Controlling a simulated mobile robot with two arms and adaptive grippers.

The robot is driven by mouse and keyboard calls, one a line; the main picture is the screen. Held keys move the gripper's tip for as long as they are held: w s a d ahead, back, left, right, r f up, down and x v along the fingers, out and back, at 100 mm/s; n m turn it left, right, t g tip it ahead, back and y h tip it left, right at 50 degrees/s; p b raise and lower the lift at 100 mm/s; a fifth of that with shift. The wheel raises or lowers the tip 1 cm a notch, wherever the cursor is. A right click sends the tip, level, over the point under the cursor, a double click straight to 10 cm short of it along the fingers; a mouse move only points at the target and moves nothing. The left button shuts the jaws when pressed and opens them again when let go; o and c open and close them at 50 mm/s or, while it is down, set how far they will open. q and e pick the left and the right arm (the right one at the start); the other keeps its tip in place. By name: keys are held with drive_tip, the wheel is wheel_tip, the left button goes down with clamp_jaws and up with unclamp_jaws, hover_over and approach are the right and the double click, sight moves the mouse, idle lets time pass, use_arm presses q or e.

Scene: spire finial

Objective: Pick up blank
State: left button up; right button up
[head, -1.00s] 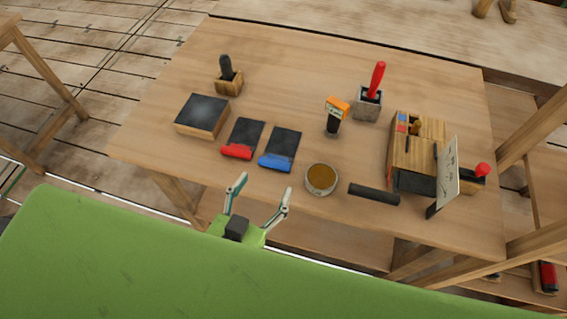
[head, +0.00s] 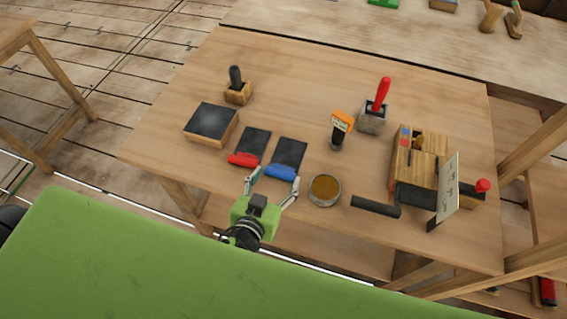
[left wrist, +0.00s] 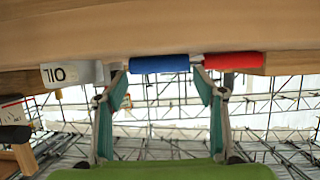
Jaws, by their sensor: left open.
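No label marks the blank, so I cannot tell which piece it is. A dark rod (head: 235,76) stands upright in a small wooden block (head: 238,94) at the back left. A black bar (head: 375,207) lies near the table's front edge, right of a round tin (head: 324,190). My left gripper (head: 271,182) is open and empty at the front edge, just before the blue-handled dark tool (head: 281,172). In the left wrist view its fingers (left wrist: 160,92) spread below the blue handle (left wrist: 160,64), with the red handle (left wrist: 232,61) beside it. My right gripper is out of view.
On the table (head: 300,80) are a dark-topped block (head: 210,123), a red-handled dark tool (head: 243,160), an orange-topped tool (head: 340,128), a red-handled tool in a grey block (head: 374,118), and a wooden device (head: 420,165) with an upright card (head: 449,188). The table's back middle is clear.

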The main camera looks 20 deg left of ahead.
sight(280, 171)
use_arm(q)
drive_tip(key=shift+p+x, duration=0.35)
drive_tip(key=shift+x, duration=1.55)
drive_tip(key=shift+r, duration=0.1)
drive_tip(key=c, duration=1)
